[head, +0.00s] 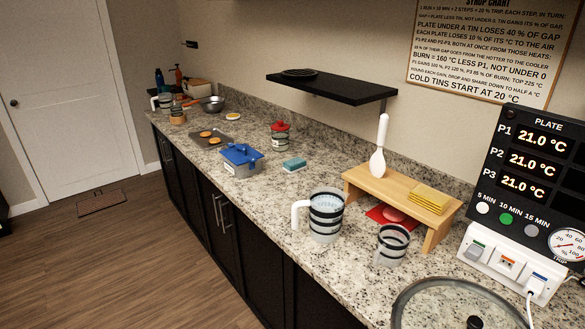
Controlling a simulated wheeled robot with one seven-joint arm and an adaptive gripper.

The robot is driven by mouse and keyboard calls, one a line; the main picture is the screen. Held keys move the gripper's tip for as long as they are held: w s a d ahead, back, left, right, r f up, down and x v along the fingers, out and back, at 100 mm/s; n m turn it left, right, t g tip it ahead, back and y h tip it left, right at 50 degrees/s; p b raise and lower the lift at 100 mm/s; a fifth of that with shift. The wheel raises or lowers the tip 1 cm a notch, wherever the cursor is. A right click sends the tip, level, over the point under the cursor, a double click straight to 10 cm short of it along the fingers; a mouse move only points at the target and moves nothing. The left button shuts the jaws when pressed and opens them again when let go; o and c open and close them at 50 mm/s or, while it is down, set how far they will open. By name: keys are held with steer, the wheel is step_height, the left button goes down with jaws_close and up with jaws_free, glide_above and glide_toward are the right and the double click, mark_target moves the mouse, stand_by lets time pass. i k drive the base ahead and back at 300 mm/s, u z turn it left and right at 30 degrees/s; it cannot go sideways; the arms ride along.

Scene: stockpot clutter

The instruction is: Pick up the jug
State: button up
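A jug (325,222) with black and light bands and a white handle on its left stands upright on the speckled countertop (285,210), near the middle of the head view. A smaller banded cup (391,247) stands to its right, apart from it. A similar banded vessel with a white handle (162,102) stands at the far left end of the counter. My gripper is not in view.
A glass lid (450,305) is in front right. A black shelf (340,88) hangs above.

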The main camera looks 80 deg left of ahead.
mark_target(327, 205)
steer(key=u, duration=0.45)
steer(key=k, duration=1.05)
steer(key=u, duration=1)
steer(key=i, duration=0.85)
steer(key=u, duration=0.55)
steer(key=k, duration=0.55)
steer(key=u, duration=0.55)
steer(key=k, duration=0.65)
steer(key=u, duration=0.2)
steer(key=i, duration=0.45)
steer(key=u, duration=0.3)
